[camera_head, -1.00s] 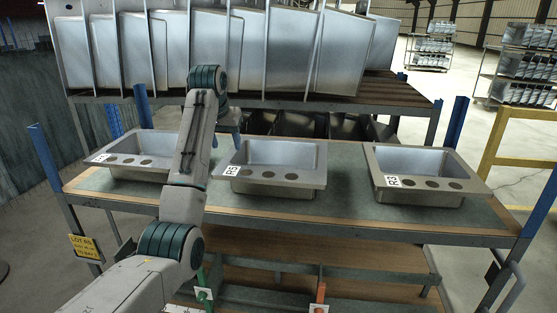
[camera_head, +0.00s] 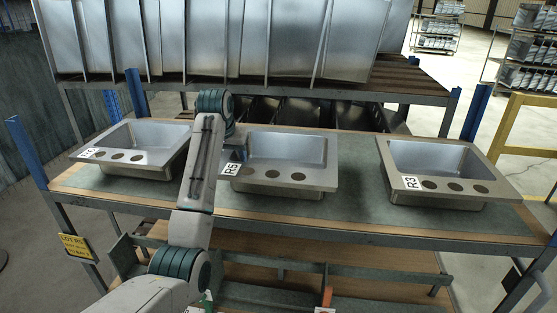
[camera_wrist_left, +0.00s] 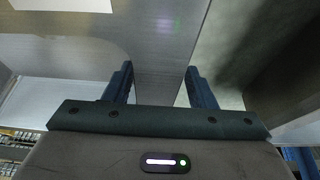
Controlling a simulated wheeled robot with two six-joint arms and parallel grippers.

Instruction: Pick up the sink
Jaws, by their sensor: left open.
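Three steel sinks stand in a row on the green-topped rack shelf in the head view: a left sink (camera_head: 150,133), a middle sink labelled R5 or R6 (camera_head: 285,150), and a right sink labelled R3 (camera_head: 440,160). Each has several dark round holes in its front ledge. My left arm crosses in front of the gap between the left and middle sinks. My left gripper (camera_wrist_left: 160,72) is open in the left wrist view, with grey metal between and beyond its fingers. Contact cannot be told. In the head view its fingertips are hidden near the middle sink's left edge. My right gripper is not in view.
Several large metal sheets or basins (camera_head: 270,40) stand upright on the upper shelf behind. Blue rack posts (camera_head: 474,112) rise at the corners. A yellow rail (camera_head: 508,128) stands at the right. Green shelf surface (camera_head: 365,195) is bare between the middle and right sinks.

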